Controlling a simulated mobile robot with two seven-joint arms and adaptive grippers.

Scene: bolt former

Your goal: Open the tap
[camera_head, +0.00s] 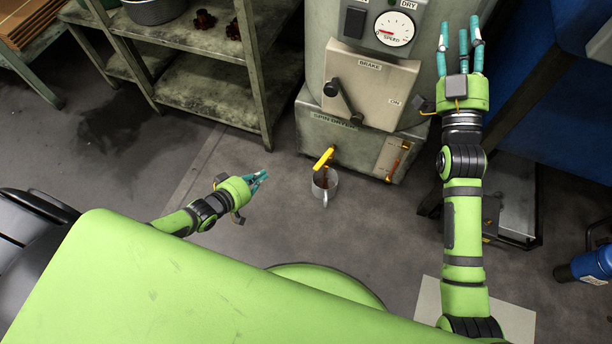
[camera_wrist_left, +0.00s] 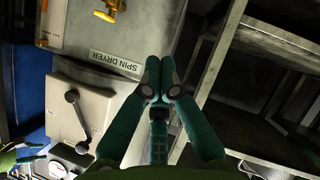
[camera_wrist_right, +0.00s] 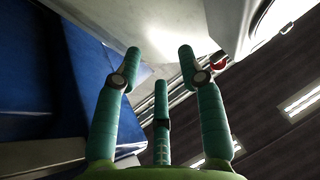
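The tap (camera_head: 324,158) has a yellow handle and sticks out of the lower front of the spin dryer (camera_head: 312,135). It also shows at the top edge of the left wrist view (camera_wrist_left: 107,10), partly cut off. A grey mug (camera_head: 325,184) with dark contents is below the tap. My left gripper (camera_head: 262,177) is left of the tap and mug, apart from both. Its fingertips are together and empty in the left wrist view (camera_wrist_left: 160,62). My right gripper (camera_head: 460,40) is raised beside the dryer's upper right, its fingers apart and empty in the right wrist view (camera_wrist_right: 160,55).
A brake panel (camera_head: 372,85) with a black lever (camera_head: 341,100) is above the tap. A small panel with an orange handle (camera_head: 396,158) is right of it. Metal shelving (camera_head: 215,95) stands at the left. Floor between shelving and dryer is clear.

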